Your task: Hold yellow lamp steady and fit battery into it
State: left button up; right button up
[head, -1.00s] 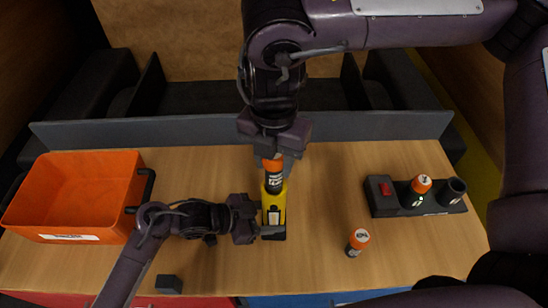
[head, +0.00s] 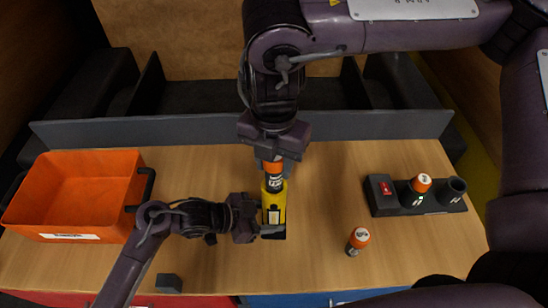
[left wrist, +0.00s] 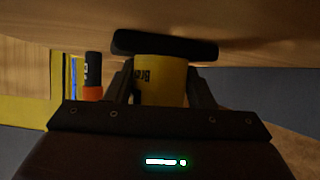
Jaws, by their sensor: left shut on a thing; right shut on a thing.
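The yellow lamp (head: 274,214) stands near the middle of the table, with a dark base. My left gripper (head: 264,229) is shut on it from the left. In the left wrist view the lamp (left wrist: 160,82) sits between the fingers, with its black base (left wrist: 165,45) beyond. My right gripper (head: 273,156) is shut on a battery (head: 274,181) with an orange top and black body. The battery's lower end is at the lamp's upper end; I cannot tell how far inside it is.
Another battery (head: 357,241) stands on the table to the right. A dark charger (head: 383,202) with a red switch holds one battery (head: 420,185) beside an empty socket. An orange bin (head: 80,175) is at the left. A small dark block (head: 168,284) lies near the front edge.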

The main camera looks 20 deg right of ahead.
jog(key=shift+f, duration=2.3)
jog(key=shift+r, duration=0.3)
dwell(0.7)
jog(key=shift+f, duration=0.25)
jog(key=o, duration=1.2)
notch_tip(320, 180, up, 12)
jog(key=shift+f, duration=0.1)
